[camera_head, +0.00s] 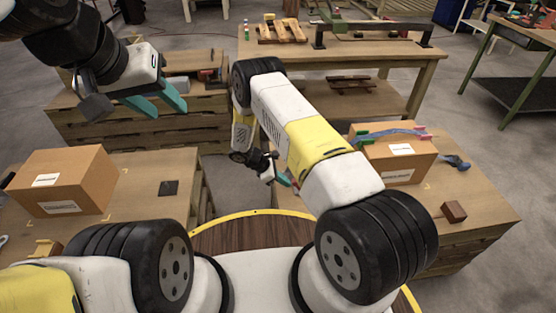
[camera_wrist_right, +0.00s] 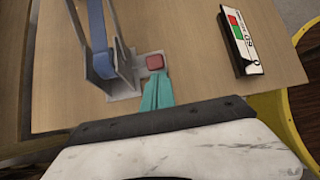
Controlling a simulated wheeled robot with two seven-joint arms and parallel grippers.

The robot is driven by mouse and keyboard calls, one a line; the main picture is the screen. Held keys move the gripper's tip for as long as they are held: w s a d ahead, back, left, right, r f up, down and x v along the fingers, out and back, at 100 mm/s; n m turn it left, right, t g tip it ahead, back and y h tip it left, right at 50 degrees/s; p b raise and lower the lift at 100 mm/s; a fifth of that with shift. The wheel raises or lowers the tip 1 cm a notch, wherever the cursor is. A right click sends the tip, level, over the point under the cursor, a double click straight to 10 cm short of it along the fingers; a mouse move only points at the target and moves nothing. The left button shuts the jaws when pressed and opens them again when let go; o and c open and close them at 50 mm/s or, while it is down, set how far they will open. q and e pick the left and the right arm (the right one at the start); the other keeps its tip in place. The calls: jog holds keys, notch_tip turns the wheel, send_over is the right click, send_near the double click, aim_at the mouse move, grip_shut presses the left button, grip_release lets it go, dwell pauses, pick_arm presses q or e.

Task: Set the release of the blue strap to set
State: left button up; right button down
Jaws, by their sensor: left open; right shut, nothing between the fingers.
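In the right wrist view, a blue strap (camera_wrist_right: 98,35) runs through a grey metal bracket (camera_wrist_right: 122,72) on a wooden top. A red square pad (camera_wrist_right: 155,62) sticks out from the bracket's right side. My right gripper (camera_wrist_right: 156,80) is shut and empty, its teal fingertips right beside the pad; I cannot tell whether they touch. In the head view my right gripper (camera_head: 284,179) is small and partly hidden behind my right arm, which also hides the bracket. My left gripper (camera_head: 160,104) is open and empty, raised at the upper left.
In the right wrist view, a small block with red and green fields (camera_wrist_right: 240,40) lies right of the bracket. In the head view, cardboard boxes stand left (camera_head: 85,180) and right (camera_head: 420,160); a bluish strap-like piece (camera_head: 385,132) tops the right one. A brown block (camera_head: 453,211) lies nearby.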

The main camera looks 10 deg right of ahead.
aim_at(292, 181)
jog(key=shift+d+r+y, duration=0.2)
jog(key=shift+y, duration=0.2)
jog(key=shift+d+r, duration=0.1)
jog(key=shift+d, duration=0.05)
jog(key=shift+d+r+y, duration=0.4)
jog(key=shift+d+y, duration=0.1)
jog(key=shift+y, duration=0.3)
jog(key=shift+d+r+y, duration=0.3)
jog(key=shift+d+y, duration=0.35)
jog(key=shift+y, duration=0.15)
jog(key=d+y, duration=0.1)
jog(key=y, duration=0.1)
jog(key=d+y, duration=0.2)
jog(key=shift+d+r, duration=0.1)
jog(key=shift+r, duration=0.4)
